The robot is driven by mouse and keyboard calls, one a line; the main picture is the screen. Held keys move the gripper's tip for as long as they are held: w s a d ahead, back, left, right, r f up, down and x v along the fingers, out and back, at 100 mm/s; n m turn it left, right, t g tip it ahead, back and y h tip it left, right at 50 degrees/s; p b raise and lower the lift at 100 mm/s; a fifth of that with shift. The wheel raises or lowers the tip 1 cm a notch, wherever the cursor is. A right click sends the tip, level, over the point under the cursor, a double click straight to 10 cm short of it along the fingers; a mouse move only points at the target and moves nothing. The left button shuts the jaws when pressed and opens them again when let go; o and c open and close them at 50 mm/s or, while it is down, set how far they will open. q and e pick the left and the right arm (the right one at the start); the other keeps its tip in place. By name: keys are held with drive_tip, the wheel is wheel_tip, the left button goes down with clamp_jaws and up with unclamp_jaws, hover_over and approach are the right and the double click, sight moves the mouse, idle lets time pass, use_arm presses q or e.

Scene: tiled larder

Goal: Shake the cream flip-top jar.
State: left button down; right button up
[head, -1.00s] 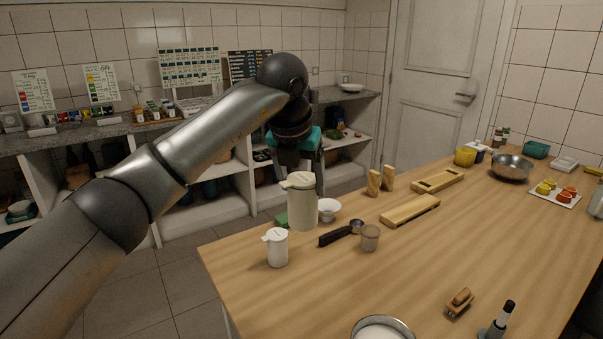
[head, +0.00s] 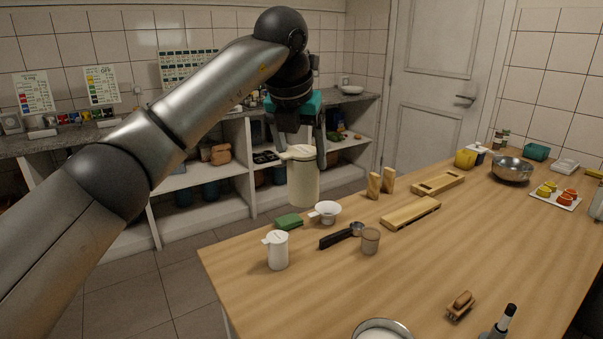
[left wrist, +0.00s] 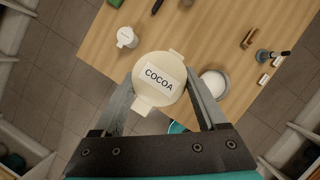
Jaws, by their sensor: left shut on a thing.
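The cream flip-top jar (head: 303,185) is held in the air by my left gripper (head: 301,155), whose fingers lie on either side of its upper part. It looks about upright, its base clear of the wooden table (head: 330,290) near the far left edge. In the left wrist view its round lid (left wrist: 158,80) bears the label "COCOA" and sits between the fingers (left wrist: 160,88). A smaller white flip-top jar (head: 277,251) stands on the table, nearer and a little left. My right gripper is not in view.
Under and beside the held jar are a green sponge (head: 289,221) and a white funnel-like cup (head: 327,211). A black-handled scoop (head: 342,236), a small lidded cup (head: 370,241) and wooden stands (head: 411,213) lie to the right.

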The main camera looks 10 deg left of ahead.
sight(302, 185)
use_arm(q)
wheel_tip(302, 185, down, 6)
drive_tip(key=shift+f, duration=0.25)
wheel_tip(302, 185, up, 7)
drive_tip(key=shift+f, duration=0.2)
drive_tip(key=shift+s+d+f, duration=0.1)
drive_tip(key=shift+s+f, duration=0.1)
drive_tip(key=shift+f, duration=0.1)
drive_tip(key=f, duration=0.6)
drive_tip(key=shift+w, duration=0.2)
drive_tip(key=shift+s+r, duration=0.1)
drive_tip(key=shift+r, duration=3.35)
wheel_tip(302, 185, down, 6)
drive_tip(key=shift+f, duration=0.2)
drive_tip(key=shift+w+r, duration=0.2)
drive_tip(key=shift+r, duration=0.05)
drive_tip(key=r, duration=0.6)
drive_tip(key=shift+s, duration=0.2)
wheel_tip(302, 185, down, 6)
drive_tip(key=shift+f, duration=0.25)
drive_tip(key=shift+w+f, duration=0.15)
drive_tip(key=shift+r, duration=0.2)
drive_tip(key=shift+f, duration=0.1)
